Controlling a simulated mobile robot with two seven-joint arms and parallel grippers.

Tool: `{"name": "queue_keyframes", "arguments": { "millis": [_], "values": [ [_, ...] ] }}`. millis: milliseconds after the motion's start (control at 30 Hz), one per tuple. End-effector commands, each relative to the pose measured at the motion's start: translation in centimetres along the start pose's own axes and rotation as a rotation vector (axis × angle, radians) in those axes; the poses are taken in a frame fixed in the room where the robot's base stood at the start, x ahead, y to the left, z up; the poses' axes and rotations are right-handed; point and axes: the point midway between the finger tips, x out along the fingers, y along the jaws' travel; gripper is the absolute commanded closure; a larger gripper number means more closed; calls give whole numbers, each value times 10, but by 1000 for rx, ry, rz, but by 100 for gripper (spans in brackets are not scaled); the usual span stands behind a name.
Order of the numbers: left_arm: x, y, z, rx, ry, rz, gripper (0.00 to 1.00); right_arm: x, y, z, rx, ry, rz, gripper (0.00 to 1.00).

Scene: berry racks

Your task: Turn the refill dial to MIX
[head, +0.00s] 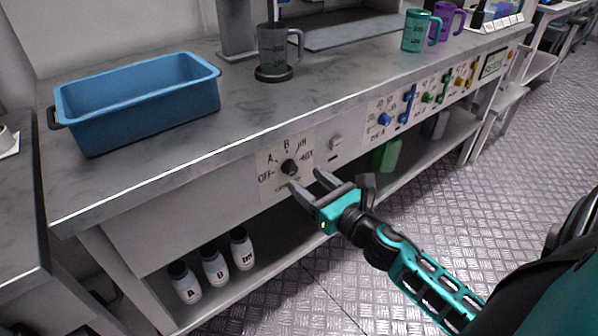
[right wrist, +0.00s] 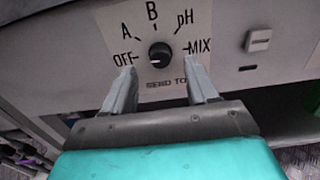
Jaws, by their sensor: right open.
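The refill dial (head: 290,167) is a small black round knob on a pale label plate on the bench front. The plate reads OFF, A, B, pH and MIX in an arc; MIX (right wrist: 199,47) is at the right. In the right wrist view the dial (right wrist: 160,55) shows a small pale mark at its lower left, nearer the OFF side; its exact setting is hard to tell. My right gripper (head: 305,180) is open and empty just in front of the dial. Its fingers are on either side below the knob, apart from it. My left gripper is not in view.
A pale switch (head: 336,143) sits right of the dial plate. Farther right are panels with blue, green and yellow knobs. A blue bin (head: 140,100) and a grey jug (head: 273,50) stand on the bench. Several white bottles (head: 214,266) stand on the lower shelf.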

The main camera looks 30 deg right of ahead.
Motion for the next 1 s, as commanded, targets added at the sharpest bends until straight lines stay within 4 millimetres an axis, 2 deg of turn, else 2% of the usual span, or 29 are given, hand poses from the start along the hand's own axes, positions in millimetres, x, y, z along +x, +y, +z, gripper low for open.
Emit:
{"name": "queue_keyframes", "arguments": {
  "millis": [100,300,667,1000],
  "values": [
    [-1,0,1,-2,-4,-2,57,19,0,1,-3,-1,0,42],
    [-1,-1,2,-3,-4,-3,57,37,0,0,0,0,-1,42],
    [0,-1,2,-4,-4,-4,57,40,0,-1,1,1,-1,42],
    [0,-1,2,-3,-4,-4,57,40,0,-1,1,1,-1,74]
  ]
}}
